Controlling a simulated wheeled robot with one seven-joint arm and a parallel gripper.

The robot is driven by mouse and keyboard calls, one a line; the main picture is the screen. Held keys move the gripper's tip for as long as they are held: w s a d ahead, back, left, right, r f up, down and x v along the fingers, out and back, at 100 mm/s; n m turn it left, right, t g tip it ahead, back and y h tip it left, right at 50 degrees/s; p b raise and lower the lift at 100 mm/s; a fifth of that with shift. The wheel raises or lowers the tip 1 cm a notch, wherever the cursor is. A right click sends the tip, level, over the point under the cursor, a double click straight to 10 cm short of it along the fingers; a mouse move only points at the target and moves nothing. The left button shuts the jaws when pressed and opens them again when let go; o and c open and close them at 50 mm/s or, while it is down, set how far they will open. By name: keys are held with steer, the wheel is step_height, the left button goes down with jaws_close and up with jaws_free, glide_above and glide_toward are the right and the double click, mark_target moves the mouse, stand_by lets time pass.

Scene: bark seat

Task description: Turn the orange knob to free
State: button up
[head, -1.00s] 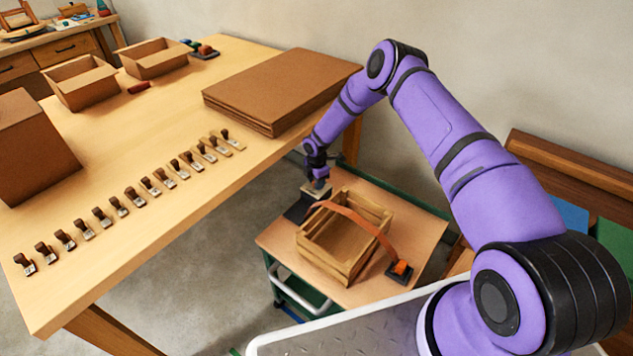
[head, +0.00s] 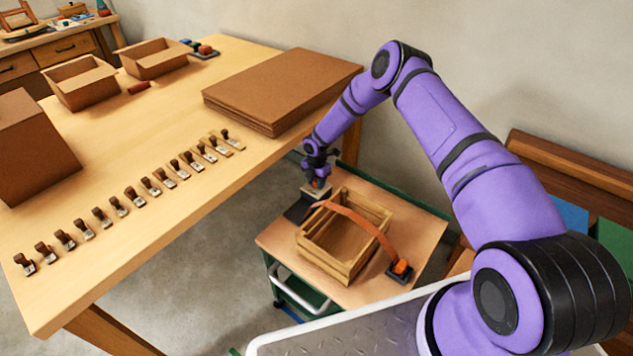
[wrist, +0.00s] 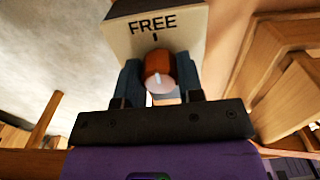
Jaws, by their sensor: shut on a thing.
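The orange knob (wrist: 157,66) is in the wrist view, between the two blue-grey fingers of my gripper (wrist: 160,84). My gripper is shut on it. A pale pointer line shows on the knob's face; I cannot tell exactly where it points. Above the knob, a pale panel (wrist: 183,22) bears the word FREE and a short dark mark. In the head view my gripper (head: 318,184) is low over a dark base (head: 300,211) at the crate's far left corner. The knob is small and mostly hidden there.
A wooden crate (head: 313,257) stands on a small cart top (head: 283,241), with an orange strap (head: 360,222) arching over it to an orange block (head: 400,267). The long table (head: 150,235) at left holds a row of several stamps and stacked cardboard (head: 285,85).

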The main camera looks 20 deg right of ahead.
steer(key=o, duration=0.9)
steer(key=shift+r, duration=0.1)
step_height(320, 180, up, 11)
steer(key=shift+f, duration=0.2)
